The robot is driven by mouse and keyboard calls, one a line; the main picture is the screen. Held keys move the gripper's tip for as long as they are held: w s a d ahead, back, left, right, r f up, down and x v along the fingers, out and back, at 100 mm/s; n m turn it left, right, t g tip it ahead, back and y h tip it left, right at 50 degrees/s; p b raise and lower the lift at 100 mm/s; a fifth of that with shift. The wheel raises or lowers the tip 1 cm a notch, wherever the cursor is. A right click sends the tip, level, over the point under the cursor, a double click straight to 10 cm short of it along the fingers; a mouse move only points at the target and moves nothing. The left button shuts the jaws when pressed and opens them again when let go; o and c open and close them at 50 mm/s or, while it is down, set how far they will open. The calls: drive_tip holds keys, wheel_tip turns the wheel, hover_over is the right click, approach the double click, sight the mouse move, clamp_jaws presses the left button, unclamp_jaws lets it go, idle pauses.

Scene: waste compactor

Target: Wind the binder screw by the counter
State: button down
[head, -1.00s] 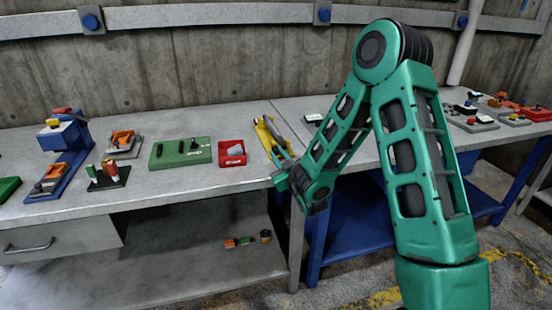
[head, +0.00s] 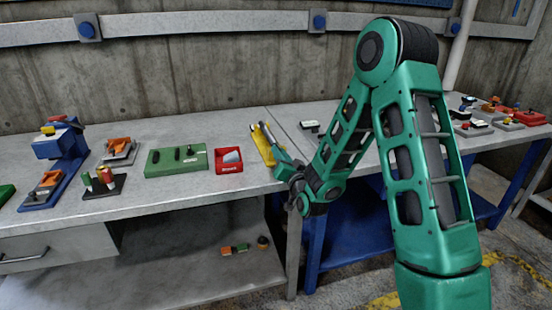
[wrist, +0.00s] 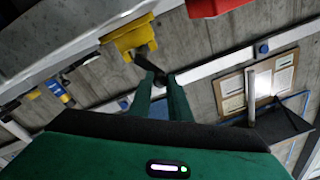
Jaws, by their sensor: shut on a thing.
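In the wrist view the yellow binder (wrist: 130,38) shows at the bench edge. A dark bar, which looks like the binder screw's handle (wrist: 149,68), reaches from it to my fingertips. My gripper (wrist: 160,78) is shut on this dark part. The screw's thread and its exact turn cannot be made out. I cannot pick out a separate counter.
A red box (head: 229,166) stands left of the binder, then a green block (head: 170,168) with dark pegs. A blue press (head: 62,150) stands further left. Small fixtures (head: 490,115) crowd the right bench. A concrete wall closes the back.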

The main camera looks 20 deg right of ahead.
drive_tip(key=m, duration=0.2)
drive_tip(key=d+m, duration=0.1)
drive_tip(key=shift+s+d+m, duration=0.1)
drive_tip(key=shift+d+m, duration=0.1)
drive_tip(key=shift+m, duration=0.2)
drive_tip(key=shift+d+m+h, duration=0.15)
drive_tip(key=shift+m, duration=0.55)
drive_tip(key=shift+d+m+h, duration=0.15)
drive_tip(key=shift+m, duration=0.55)
drive_tip(key=c, duration=1.7)
unclamp_jaws()
drive_tip(key=shift+o, duration=0.2)
drive_tip(key=shift+r, duration=0.1)
drive_tip(key=shift+a, duration=0.1)
